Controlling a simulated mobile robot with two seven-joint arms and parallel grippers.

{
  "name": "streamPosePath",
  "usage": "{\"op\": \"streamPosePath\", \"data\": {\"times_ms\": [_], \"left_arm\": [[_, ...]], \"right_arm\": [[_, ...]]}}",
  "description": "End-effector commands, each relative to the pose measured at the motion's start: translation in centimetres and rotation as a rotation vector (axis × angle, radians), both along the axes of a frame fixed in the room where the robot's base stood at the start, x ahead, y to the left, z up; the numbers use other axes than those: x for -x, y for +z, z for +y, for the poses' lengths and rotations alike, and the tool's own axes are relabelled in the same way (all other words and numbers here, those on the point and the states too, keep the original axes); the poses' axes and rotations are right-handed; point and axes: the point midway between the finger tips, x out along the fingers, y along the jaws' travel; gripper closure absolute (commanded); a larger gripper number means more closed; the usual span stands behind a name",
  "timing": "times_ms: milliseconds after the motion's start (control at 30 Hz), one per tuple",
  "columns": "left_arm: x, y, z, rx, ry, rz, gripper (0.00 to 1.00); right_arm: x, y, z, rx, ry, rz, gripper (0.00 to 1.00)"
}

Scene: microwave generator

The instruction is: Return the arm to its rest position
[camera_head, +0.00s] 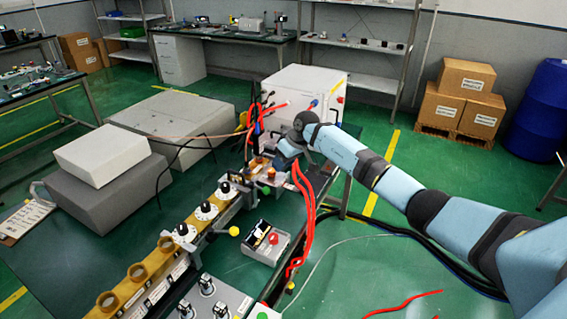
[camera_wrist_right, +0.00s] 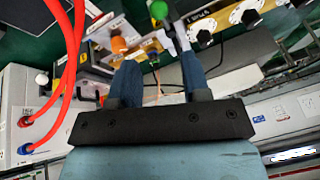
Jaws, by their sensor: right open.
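My right arm (camera_head: 365,165) comes in from the right edge in the head view and reaches far across to the work table. Its right gripper (camera_head: 280,163) is above the table's far part, close to a small orange part and the red cables. In the right wrist view the gripper (camera_wrist_right: 157,68) has its two blue-grey fingers apart, with nothing held between them. Parts of the equipment show beyond the fingertips. My left gripper is in neither view.
A white box unit (camera_head: 305,90) stands just behind the gripper. Red cables (camera_head: 306,210) hang beside the arm. A row of black-and-white knobs (camera_head: 205,211) and a small meter box (camera_head: 265,242) are on the table. Cardboard boxes (camera_head: 465,75) stand at the back right. Green floor is open below the arm.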

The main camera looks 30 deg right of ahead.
Motion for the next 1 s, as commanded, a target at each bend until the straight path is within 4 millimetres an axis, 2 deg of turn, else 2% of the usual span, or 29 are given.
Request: {"op": "streamPosePath", "data": {"times_ms": [467, 567, 667, 767, 800, 900, 1000], "left_arm": [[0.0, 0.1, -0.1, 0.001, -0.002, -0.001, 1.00], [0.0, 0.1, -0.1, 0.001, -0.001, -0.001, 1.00], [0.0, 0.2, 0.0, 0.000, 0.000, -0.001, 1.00], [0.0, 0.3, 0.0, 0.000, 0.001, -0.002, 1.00], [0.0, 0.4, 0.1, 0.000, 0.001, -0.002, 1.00], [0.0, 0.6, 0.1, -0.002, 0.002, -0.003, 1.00], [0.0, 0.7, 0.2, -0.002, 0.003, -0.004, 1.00]], "right_arm": [[0.0, 0.0, 0.0, -0.001, 0.000, -0.001, 0.57], [0.3, -0.7, 1.1, -0.023, 0.035, -0.017, 0.57], [1.4, -2.5, 4.5, -0.100, 0.148, -0.079, 0.57], [3.8, -4.9, 10.2, -0.243, 0.315, -0.220, 0.57], [5.2, -5.8, 12.9, -0.314, 0.377, -0.303, 0.57], [9.0, -6.8, 18.5, -0.470, 0.465, -0.543, 0.57], [12.7, -7.1, 22.1, -0.565, 0.443, -0.777, 0.57]]}}
